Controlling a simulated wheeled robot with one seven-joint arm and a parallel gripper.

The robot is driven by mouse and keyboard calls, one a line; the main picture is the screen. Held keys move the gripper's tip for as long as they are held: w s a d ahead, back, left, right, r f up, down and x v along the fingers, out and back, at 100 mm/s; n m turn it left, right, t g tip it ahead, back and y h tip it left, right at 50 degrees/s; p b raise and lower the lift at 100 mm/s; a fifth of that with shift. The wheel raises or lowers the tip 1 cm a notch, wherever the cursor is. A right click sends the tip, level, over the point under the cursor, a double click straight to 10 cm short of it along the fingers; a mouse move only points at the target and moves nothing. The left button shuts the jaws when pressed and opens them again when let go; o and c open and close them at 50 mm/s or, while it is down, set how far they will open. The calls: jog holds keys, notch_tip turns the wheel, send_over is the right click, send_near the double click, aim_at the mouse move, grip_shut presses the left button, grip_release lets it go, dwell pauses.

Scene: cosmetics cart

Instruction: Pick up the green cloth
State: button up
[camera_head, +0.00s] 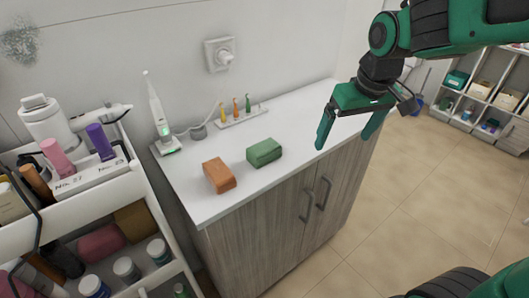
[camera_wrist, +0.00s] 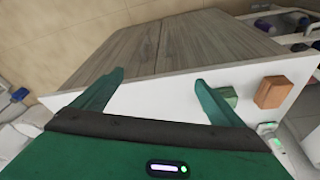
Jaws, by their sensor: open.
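The green cloth (camera_head: 264,152) is a folded, block-like bundle lying on the white countertop (camera_head: 300,112), just right of an orange-brown folded block (camera_head: 219,175). In the wrist view the green cloth (camera_wrist: 226,97) shows right beside my gripper's right finger, partly behind it, with the orange-brown block (camera_wrist: 272,92) further right. My gripper (camera_head: 347,140) is open and empty, to the right of the cloth and apart from it, above the counter's front edge. In the wrist view its two fingers (camera_wrist: 158,84) are spread wide with nothing between them but the counter and cabinet front.
A white charging stand with an upright device (camera_head: 157,115) and a rack with several small coloured tips (camera_head: 240,116) stand at the back of the counter. A loaded cart (camera_head: 130,185) is at the left. The counter's right part is clear. Shelves (camera_head: 490,95) stand far right.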

jog(key=w+a+r+n+y, duration=0.1)
jog(key=w+a+n+y, duration=0.2)
jog(key=a, duration=1.3)
jog(key=n+h, duration=0.1)
send_over(264, 146)
jog(key=s, duration=0.2)
jog(key=shift+t, duration=0.3)
jog(key=f, duration=0.2)
jog(key=d+f, duration=0.1)
jog(key=f, duration=0.1)
jog(key=shift+d+x, duration=0.2)
jog(key=shift+x, duration=2.8)
jog(key=c, duration=1.2)
jog(key=shift+r, duration=0.15)
jog(key=shift+c, duration=0.2)
notch_tip(264, 146, up, 4)
jog(key=shift+a+r, duration=0.1)
jog(key=shift+r, duration=0.05)
jog(key=s+a+r, duration=0.6)
jog(key=s+a, duration=0.1)
jog(key=s, duration=0.1)
jog(key=shift+s+a+r, duration=0.2)
jog(key=shift+a+r, duration=0.05)
jog(key=shift+a, duration=0.15)
